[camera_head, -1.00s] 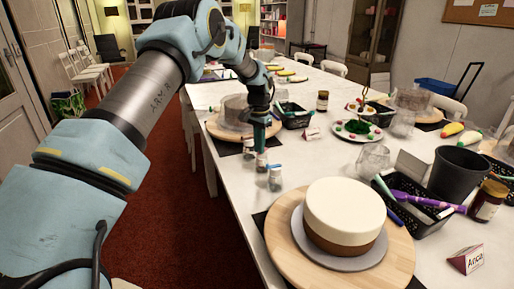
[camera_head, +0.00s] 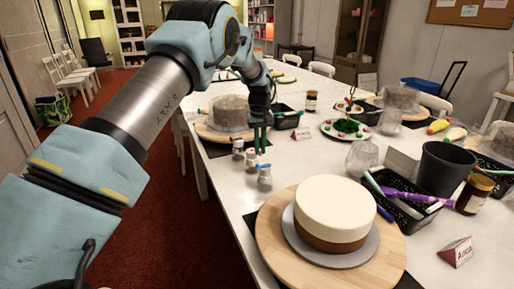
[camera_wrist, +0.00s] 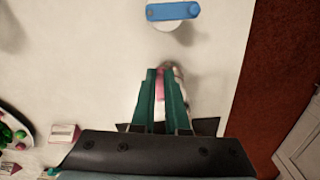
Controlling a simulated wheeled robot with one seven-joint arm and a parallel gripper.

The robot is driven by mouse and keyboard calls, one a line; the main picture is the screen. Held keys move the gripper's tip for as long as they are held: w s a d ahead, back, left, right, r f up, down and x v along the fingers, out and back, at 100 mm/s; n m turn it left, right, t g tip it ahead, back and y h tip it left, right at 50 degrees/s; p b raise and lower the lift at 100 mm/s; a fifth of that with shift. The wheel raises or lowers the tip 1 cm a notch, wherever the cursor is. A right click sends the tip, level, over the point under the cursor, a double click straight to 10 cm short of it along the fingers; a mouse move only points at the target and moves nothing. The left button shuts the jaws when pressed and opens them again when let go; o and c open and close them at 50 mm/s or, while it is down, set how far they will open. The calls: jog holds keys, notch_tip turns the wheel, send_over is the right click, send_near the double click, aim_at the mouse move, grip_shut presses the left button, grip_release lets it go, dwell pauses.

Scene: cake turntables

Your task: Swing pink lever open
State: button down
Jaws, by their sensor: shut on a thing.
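My gripper (camera_wrist: 160,92) has two green fingers that point down at a small jar in the wrist view. The fingers are shut on the pink lever (camera_wrist: 160,84), a thin pink strip showing between them. The jar below, pale and partly seen beside the right finger, is mostly hidden. In the head view my gripper (camera_head: 259,140) is over a group of small jars near the table's left edge; the pink lever cannot be made out there. How far the lever is swung cannot be told.
A jar with a blue lever (camera_wrist: 172,11) stands close by; it also shows in the head view (camera_head: 264,178). A cake (camera_head: 335,215) on a wooden turntable is nearer, and a grey cake (camera_head: 229,112) is behind. The table's edge is close on the left.

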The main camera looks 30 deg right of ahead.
jog(key=shift+d+n, duration=0.45)
jog(key=shift+n, duration=0.65)
jog(key=c, duration=0.9)
grip_release()
notch_tip(320, 180, up, 11)
jog(key=shift+f+b, duration=0.1)
jog(key=shift+b, duration=1)
